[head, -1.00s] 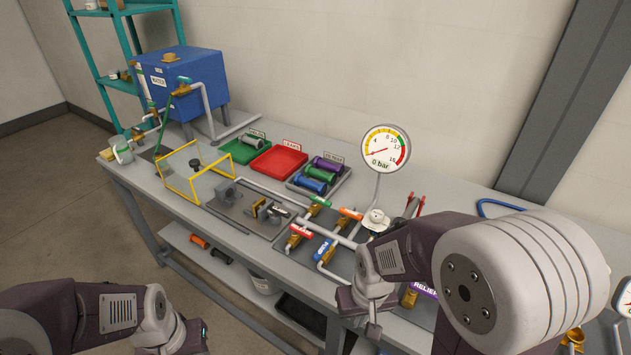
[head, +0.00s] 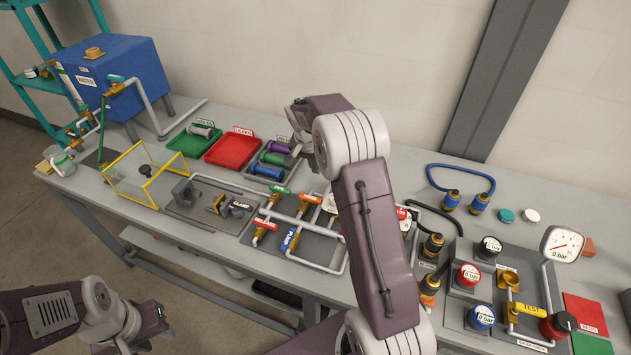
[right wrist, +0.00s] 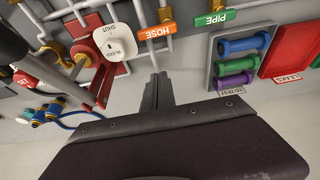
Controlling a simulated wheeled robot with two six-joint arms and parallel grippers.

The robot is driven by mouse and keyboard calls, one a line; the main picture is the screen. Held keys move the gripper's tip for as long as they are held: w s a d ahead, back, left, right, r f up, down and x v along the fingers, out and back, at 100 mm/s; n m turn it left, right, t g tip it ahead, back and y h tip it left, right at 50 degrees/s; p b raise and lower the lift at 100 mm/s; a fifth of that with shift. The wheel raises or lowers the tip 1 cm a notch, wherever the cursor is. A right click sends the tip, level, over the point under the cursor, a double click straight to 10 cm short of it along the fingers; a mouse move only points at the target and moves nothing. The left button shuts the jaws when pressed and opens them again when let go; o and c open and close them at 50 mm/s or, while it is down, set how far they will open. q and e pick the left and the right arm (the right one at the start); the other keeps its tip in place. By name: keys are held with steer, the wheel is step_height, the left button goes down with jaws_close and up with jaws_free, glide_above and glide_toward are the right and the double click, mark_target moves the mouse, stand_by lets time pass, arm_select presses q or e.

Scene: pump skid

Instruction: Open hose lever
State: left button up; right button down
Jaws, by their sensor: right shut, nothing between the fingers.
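The hose lever (head: 311,198) is an orange bar on a brass valve in the skid's pipework. In the right wrist view the lever (right wrist: 157,33) reads HOSE and lies across the pipe. My right gripper (right wrist: 157,82) is shut and empty, its fingertips pointing toward the lever with a gap in the picture. In the head view my right arm hides most of that gripper. A green PIPE lever (right wrist: 214,18) is beside the hose lever, and a white BLEED knob (right wrist: 113,48) marked SHUT is on its other side. My left gripper (head: 150,318) is low at the left, away from the bench; its fingers are unclear.
A red lever (head: 265,224) and blue PUMP lever (head: 289,239) are in front. A blue hose (head: 460,168) and gauges (head: 468,275) are at the right.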

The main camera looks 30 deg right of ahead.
mark_target(311, 200)
steer(key=shift+s+d, duration=0.1)
steer(key=shift+s, duration=0.1)
steer(key=p+x, duration=0.1)
steer(key=x, duration=0.9)
steer(key=shift+w+d+f+p, duration=0.1)
steer(key=shift+p, duration=0.25)
steer(key=s+a, duration=0.2)
steer(key=a, duration=0.1)
steer(key=shift+s+a+p, duration=0.15)
steer(key=shift+s+p, duration=0.2)
steer(key=shift+p, duration=0.05)
steer(key=shift+w, duration=0.1)
